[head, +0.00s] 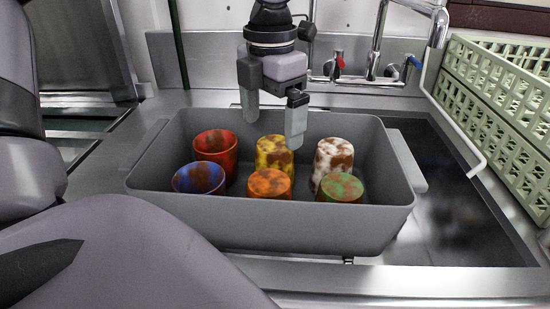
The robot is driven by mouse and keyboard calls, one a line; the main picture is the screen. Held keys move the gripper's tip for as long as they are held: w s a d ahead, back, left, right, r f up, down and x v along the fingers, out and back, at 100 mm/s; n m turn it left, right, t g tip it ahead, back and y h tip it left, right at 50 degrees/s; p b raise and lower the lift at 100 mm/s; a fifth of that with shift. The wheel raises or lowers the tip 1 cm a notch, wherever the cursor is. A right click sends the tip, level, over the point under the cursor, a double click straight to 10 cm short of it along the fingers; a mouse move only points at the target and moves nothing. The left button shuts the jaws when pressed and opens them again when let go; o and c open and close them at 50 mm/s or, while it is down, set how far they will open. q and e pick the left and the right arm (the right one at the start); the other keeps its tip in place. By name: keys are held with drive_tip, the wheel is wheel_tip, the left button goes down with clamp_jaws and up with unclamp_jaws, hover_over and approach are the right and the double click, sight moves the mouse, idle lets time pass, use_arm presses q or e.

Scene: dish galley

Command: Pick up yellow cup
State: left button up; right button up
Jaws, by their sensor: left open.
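The yellow cup (273,157) with brown smears stands in the back row, middle, of a grey bin (310,233) in the head view. It looks upside down, with its closed end up. My left gripper (272,122) points down just above and in front of the yellow cup's top. Its two fingers are apart with nothing between them. One finger overlaps the cup's upper right edge in the picture; I cannot tell whether they touch. My right gripper is not in view.
In the bin stand a red cup (216,148), a blue cup (198,180), an orange cup (268,185), a white and brown cup (332,158) and a green cup (340,188). A green crate (495,95) stands right; taps (372,62) stand behind.

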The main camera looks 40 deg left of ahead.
sight(275, 144)
use_arm(q)
drive_tip(key=f, duration=0.6)
drive_tip(key=shift+w+d, duration=0.15)
drive_tip(key=shift+w, duration=0.05)
drive_tip(key=c, duration=1.1)
drive_tip(key=shift+c, duration=0.2)
